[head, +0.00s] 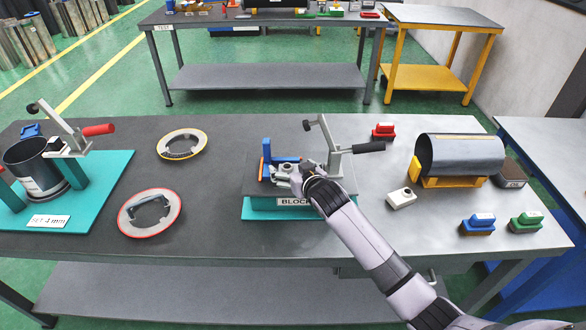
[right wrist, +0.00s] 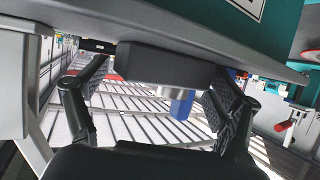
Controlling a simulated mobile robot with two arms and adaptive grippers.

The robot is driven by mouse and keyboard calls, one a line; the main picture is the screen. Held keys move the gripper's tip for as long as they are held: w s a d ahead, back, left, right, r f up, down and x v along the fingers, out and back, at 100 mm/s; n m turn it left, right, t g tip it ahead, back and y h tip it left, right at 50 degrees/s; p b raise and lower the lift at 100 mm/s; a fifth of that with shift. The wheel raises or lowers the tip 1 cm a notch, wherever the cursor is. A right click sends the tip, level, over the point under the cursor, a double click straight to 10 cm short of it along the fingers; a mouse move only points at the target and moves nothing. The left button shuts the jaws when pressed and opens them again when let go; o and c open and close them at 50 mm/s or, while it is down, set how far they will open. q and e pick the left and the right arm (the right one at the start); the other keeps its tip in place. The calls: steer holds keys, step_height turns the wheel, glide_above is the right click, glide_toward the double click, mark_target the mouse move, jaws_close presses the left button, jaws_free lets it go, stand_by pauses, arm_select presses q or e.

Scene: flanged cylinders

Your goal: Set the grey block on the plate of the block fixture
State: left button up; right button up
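The block fixture (head: 260,203) stands mid-table: a teal base labelled BLOCK with a dark grey plate (head: 254,168). A blue stop (head: 267,150) is at its left and a raised toggle clamp (head: 333,158) at its right. My right gripper (head: 292,176) is low over the plate. In the right wrist view, which is upside down, the dark grey block (right wrist: 160,63) spans between my right gripper's fingertips (right wrist: 160,78), close along the plate's edge. It looks gripped; whether it touches the plate I cannot tell. My left gripper is out of view.
A red-rimmed ring (head: 131,223) and a yellow-rimmed ring (head: 201,147) lie left of the fixture. A second clamped fixture (head: 108,190) holds a dark cylinder. A large cylinder on a yellow cradle (head: 458,182) and several small blocks are at the right.

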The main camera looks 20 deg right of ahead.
steer(key=shift+o, duration=0.7)
steer(key=shift+r, duration=0.15)
steer(key=b+v, duration=0.1)
steer(key=v, duration=1.1)
